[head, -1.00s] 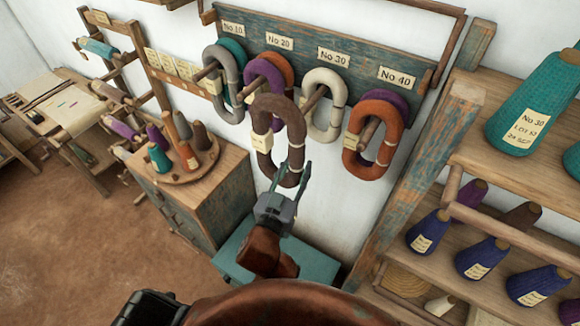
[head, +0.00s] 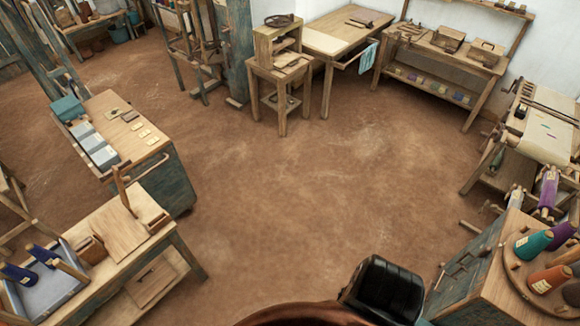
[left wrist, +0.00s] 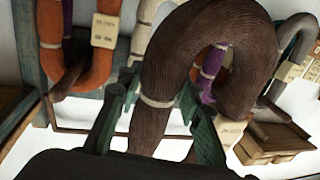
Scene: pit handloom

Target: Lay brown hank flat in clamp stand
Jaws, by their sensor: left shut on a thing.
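The brown hank (left wrist: 165,75) is a thick ribbed loop with pale ties, filling the middle of the left wrist view. My left gripper (left wrist: 155,112) has its green fingers on both sides of one strand of the hank and is shut on it. The hank hangs upright with its curved top above the fingers. The head view shows neither the hank nor my left gripper. My right gripper is in no current view. I cannot tell for sure which piece in the head view is the clamp stand.
The wide brown floor (head: 300,170) is clear. A small wooden stand (head: 283,68) is at the back, beside a table (head: 335,37). A cone cabinet (head: 480,290) is at right. An orange hank (left wrist: 50,35) hangs behind the brown one.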

